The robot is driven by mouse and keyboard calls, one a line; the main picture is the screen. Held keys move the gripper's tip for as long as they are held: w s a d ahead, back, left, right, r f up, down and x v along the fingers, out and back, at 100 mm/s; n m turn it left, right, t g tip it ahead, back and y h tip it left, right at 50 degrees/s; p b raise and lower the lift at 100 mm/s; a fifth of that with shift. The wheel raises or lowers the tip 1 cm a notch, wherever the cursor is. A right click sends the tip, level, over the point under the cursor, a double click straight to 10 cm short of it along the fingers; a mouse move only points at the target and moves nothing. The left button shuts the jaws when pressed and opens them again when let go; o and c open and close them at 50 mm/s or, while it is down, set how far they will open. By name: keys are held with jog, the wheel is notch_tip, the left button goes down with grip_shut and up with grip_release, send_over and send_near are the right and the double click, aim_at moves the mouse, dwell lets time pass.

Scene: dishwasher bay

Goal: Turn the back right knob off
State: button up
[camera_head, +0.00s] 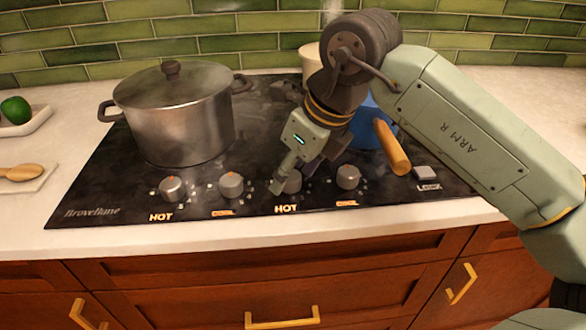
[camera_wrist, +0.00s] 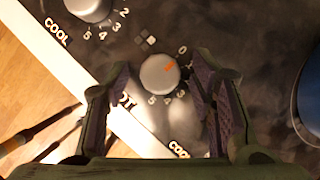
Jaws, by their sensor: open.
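Several grey knobs sit in one row along the cooktop's (camera_head: 260,150) front edge; none is visibly at the back. Left to right, the labels below read HOT, COOL, HOT, COOL. The third knob (camera_head: 292,182) is partly hidden by my gripper (camera_head: 290,180) in the head view. In the wrist view, this knob (camera_wrist: 158,76) shows an orange pointer directed up and right, close to the 0. My gripper (camera_wrist: 164,68) is open, with one finger to each side of the knob; contact is not visible. The fourth knob (camera_head: 347,176) is just right of my gripper.
A lidded steel pot (camera_head: 180,120) stands at the back left. A blue pan (camera_head: 366,128) with a wooden handle (camera_head: 390,147) sits right of my gripper, partly behind my arm. A LOCK button (camera_head: 426,172) is at the right. The counter front (camera_head: 240,236) is clear.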

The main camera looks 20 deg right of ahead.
jog(key=v, duration=1.2)
jog(key=shift+s+f, duration=0.1)
